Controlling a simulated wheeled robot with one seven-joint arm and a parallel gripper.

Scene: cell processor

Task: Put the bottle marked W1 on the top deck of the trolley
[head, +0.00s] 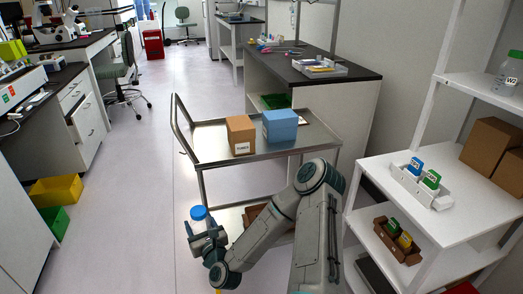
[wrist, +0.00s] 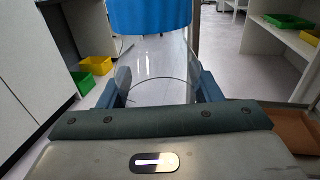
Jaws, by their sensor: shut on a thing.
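My gripper (head: 205,236) is shut on a clear bottle with a blue cap (head: 199,213), held upright in front of and below the near left edge of the trolley. In the wrist view the bottle's blue cap (wrist: 150,15) and transparent body stand between my two fingers (wrist: 161,88). No marking on the held bottle can be read. The trolley's top deck (head: 205,141) is a grey metal tray carrying a brown box (head: 240,134) and a blue box (head: 280,125). Its left and front parts are bare.
A white shelf unit (head: 455,222) stands at the right, holding a bottle marked W2 (head: 508,76), brown boxes and small racks. A dark-topped bench (head: 345,73) stands behind the trolley. The floor left of the trolley is clear.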

